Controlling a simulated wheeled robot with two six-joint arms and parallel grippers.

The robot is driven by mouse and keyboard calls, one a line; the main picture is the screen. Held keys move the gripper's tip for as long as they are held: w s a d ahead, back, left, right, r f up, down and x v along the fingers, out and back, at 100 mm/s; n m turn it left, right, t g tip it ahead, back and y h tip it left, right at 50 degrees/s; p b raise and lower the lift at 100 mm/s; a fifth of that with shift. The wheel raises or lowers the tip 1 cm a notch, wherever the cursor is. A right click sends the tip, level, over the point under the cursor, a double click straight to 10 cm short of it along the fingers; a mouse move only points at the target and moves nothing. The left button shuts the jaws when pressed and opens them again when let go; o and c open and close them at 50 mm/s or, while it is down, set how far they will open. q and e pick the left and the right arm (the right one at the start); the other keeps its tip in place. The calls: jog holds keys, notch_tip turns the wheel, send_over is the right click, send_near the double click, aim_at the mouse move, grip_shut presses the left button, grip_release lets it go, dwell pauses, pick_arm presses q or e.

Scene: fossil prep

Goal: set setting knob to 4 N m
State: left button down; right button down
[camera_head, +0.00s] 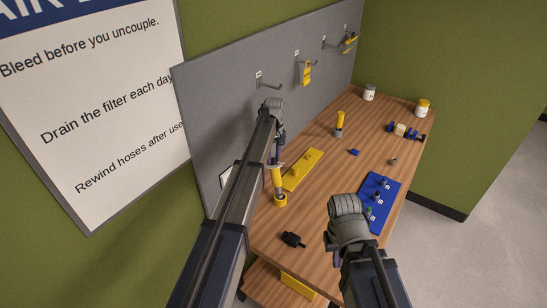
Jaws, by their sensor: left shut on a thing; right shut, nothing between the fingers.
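My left gripper (277,150) is shut on a yellow and dark tool (279,183) that hangs upright below it, over the left edge of the wooden bench. No setting knob scale or mark can be read at this size. My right gripper (345,206) is shut and empty above the near part of the bench; its fingers are mostly hidden by its own wrist. A yellow and grey upright tool (339,123) stands farther back on the bench.
A black part (293,239) lies near the front. Two jars (422,108) stand at the back. A grey pegboard (230,85) rises along the left.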

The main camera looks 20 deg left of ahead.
pick_arm(q)
jog(key=m, duration=0.1)
jog(key=m+h, duration=0.1)
jog(key=m, duration=0.1)
jog(key=shift+s+a+f+m+t+h, duration=0.1)
jog(key=shift+a+m+t+h, duration=0.05)
jog(key=shift+m+t+h, duration=0.2)
jog(key=m+h+b, duration=0.1)
jog(key=m+h, duration=0.1)
jog(key=m, duration=0.3)
jog(key=shift+a, duration=0.15)
dwell(0.4)
jog(key=c, duration=0.6)
grip_release()
jog(key=shift+r, duration=0.2)
notch_tip(320, 180, up, 10)
jog(key=p, duration=0.9)
jog(key=shift+f, duration=0.2)
